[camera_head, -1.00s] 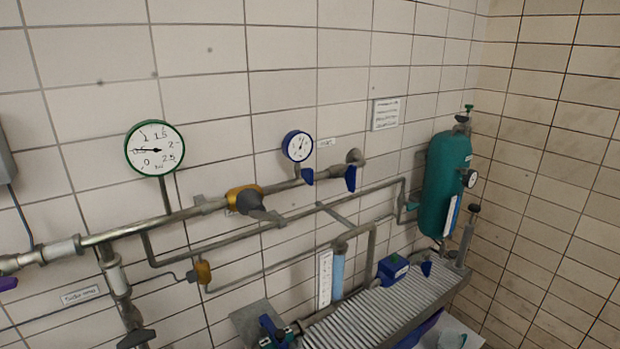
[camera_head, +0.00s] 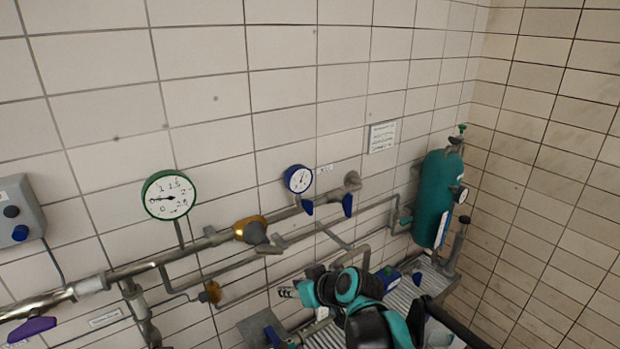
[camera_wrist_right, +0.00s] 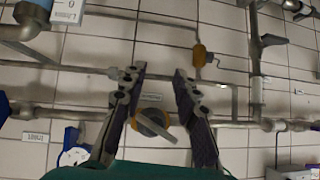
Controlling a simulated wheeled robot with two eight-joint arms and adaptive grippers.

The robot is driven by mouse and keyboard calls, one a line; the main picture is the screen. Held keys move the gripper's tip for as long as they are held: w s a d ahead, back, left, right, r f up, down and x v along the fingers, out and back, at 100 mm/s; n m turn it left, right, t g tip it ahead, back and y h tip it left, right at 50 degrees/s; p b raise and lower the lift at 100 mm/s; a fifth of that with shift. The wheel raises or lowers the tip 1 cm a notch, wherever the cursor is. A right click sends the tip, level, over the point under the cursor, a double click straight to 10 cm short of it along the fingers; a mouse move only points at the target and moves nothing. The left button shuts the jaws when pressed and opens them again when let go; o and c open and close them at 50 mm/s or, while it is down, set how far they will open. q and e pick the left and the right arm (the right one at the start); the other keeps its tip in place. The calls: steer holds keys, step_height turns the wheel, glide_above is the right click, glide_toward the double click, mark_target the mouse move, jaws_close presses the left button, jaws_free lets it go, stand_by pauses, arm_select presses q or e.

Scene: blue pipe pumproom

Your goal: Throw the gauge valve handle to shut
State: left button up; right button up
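The small blue-rimmed gauge (camera_head: 298,179) stands on the upper pipe. A small blue valve handle (camera_head: 307,207) hangs just below and right of it. In the right wrist view, which appears upside down, the gauge (camera_wrist_right: 73,156) and blue handle (camera_wrist_right: 71,136) are at lower left, outside the fingers. My right gripper (camera_head: 287,292) is below the upper pipe, apart from the handle. In the right wrist view my right gripper (camera_wrist_right: 160,70) has its fingers spread with nothing held. My left gripper is not in view.
A second blue handle (camera_head: 347,204) hangs at the pipe's right end. A yellow valve body (camera_head: 250,229) with a grey lever is left of the gauge. A purple handle (camera_head: 32,329) is lower left. A green-rimmed gauge (camera_head: 168,195) and teal tank (camera_head: 437,198) flank the pipes.

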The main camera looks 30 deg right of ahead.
steer(key=w+d+r+t+p, duration=0.2)
steer(key=w+d+r+p, duration=0.3)
steer(key=d+r, duration=0.3)
steer(key=t+p, duration=0.1)
steer(key=p, duration=0.2)
glide_toward(312, 207)
steer(key=x, duration=0.3)
steer(key=shift+h, duration=0.4)
steer(key=x, duration=0.8)
steer(key=shift+a, duration=0.2)
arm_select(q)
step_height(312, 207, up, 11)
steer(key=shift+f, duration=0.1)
arm_select(e)
jaws_close()
